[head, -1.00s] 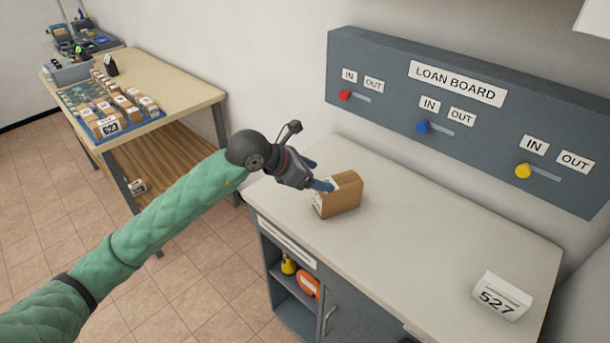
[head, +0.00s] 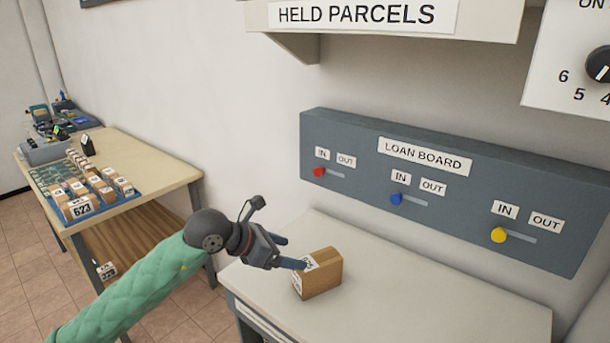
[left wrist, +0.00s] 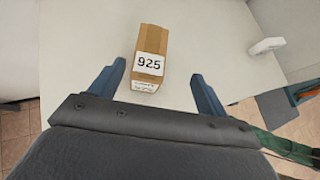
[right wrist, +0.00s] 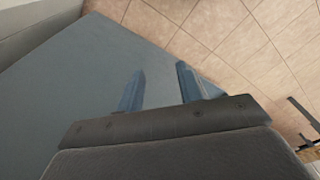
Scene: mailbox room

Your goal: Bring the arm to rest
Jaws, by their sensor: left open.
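My left arm comes in from the left in the head view. Its gripper (head: 292,252) is open beside a brown cardboard parcel (head: 322,277) on the light counter. In the left wrist view the parcel (left wrist: 151,62) carries the label 925 and sits beyond and between the spread fingers (left wrist: 158,88); I cannot tell if any finger touches it. My right gripper shows only in the right wrist view (right wrist: 160,90), its two fingers apart with nothing between them, over a grey surface and tiled floor.
The grey loan board (head: 440,190) with red, blue and yellow sliders stands behind the counter (head: 420,315). A held parcels shelf (head: 390,25) hangs above. A wooden table (head: 150,165) with a tray of small parcels stands at the left. The counter right of the parcel is clear in the head view.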

